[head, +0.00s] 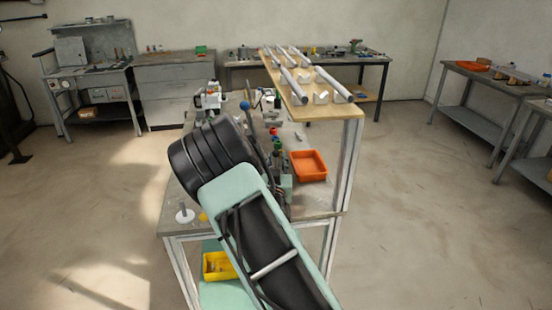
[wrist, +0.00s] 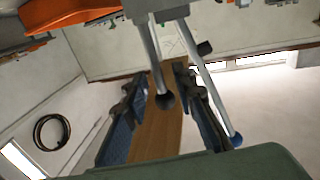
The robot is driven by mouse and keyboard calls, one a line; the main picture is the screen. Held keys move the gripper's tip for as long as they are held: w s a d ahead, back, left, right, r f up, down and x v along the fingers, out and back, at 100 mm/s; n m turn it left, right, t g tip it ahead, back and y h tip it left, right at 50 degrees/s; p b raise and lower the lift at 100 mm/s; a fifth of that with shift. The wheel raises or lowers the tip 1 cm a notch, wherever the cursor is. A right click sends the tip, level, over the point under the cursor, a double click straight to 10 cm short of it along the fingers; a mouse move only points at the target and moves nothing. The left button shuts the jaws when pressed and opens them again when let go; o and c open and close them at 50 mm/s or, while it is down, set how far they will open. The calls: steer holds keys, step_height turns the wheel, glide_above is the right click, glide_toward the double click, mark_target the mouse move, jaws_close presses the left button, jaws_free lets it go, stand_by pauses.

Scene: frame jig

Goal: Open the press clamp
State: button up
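In the wrist view my gripper (wrist: 159,78) is open, its two blue-padded fingers apart. A grey lever with a black ball knob (wrist: 166,100) shows between the fingers; I cannot tell whether either finger touches it. A second, longer lever ends in a blue ball knob (wrist: 236,140), outside the right finger. The blue knob also shows in the head view (head: 245,104), just above my arm. I cannot tell which lever belongs to the press clamp; its body is not clearly seen. My arm hides my gripper and much of the bench in the head view.
An orange tray (head: 308,165) sits on the bench (head: 318,204) right of my arm. A raised wooden shelf (head: 318,110) with grey bars stands behind it. A yellow bin (head: 217,265) is on the lower shelf. Floor is clear left and right.

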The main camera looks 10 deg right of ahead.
steer(key=shift+w, duration=0.2)
jaws_close()
steer(key=shift+r, duration=0.1)
